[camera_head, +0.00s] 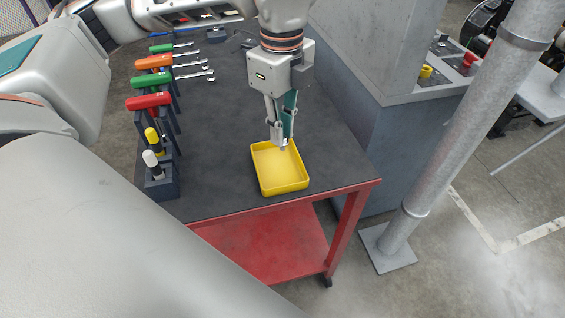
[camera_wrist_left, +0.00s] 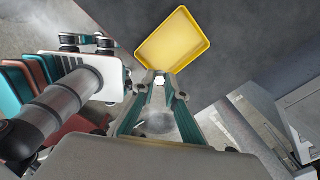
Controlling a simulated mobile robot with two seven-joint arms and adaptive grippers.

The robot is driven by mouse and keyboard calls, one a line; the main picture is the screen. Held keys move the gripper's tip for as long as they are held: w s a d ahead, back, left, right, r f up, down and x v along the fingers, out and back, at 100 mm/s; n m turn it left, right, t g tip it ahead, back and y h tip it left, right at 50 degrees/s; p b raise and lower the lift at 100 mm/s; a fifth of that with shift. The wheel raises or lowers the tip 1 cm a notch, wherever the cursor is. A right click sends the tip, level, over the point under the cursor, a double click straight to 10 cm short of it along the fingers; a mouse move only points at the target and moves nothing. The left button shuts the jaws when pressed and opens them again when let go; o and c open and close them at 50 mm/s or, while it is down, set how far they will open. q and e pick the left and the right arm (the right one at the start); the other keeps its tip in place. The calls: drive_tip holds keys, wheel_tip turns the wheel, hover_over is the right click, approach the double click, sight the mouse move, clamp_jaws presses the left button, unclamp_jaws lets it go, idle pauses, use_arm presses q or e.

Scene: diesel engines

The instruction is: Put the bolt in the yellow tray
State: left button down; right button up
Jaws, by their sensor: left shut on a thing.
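The yellow tray (camera_head: 281,170) lies empty near the front right corner of the dark table top. It also shows in the left wrist view (camera_wrist_left: 173,42), ahead of the fingertips. My left gripper (camera_head: 280,142) points down at the tray's back edge, its fingertips above the far end of the tray. It is shut on the bolt (camera_head: 284,148), of which only a small grey end shows below the fingers. In the left wrist view the bolt (camera_wrist_left: 158,79) is a small pale spot between the fingertips (camera_wrist_left: 158,90). My right gripper is not in view.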

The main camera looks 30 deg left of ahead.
sight(282, 148)
use_arm(q)
wheel_tip(282, 148, down, 6)
drive_tip(key=shift+f, duration=0.1)
wheel_tip(282, 148, down, 4)
drive_tip(key=shift+f, duration=0.1)
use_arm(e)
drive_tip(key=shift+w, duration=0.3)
use_arm(q)
drive_tip(key=shift+f+b, duration=0.2)
drive_tip(key=shift+b, duration=0.1)
drive_tip(key=c, duration=2)
unclamp_jaws()
drive_tip(key=shift+c, duration=0.2)
drive_tip(key=shift+r, duration=0.1)
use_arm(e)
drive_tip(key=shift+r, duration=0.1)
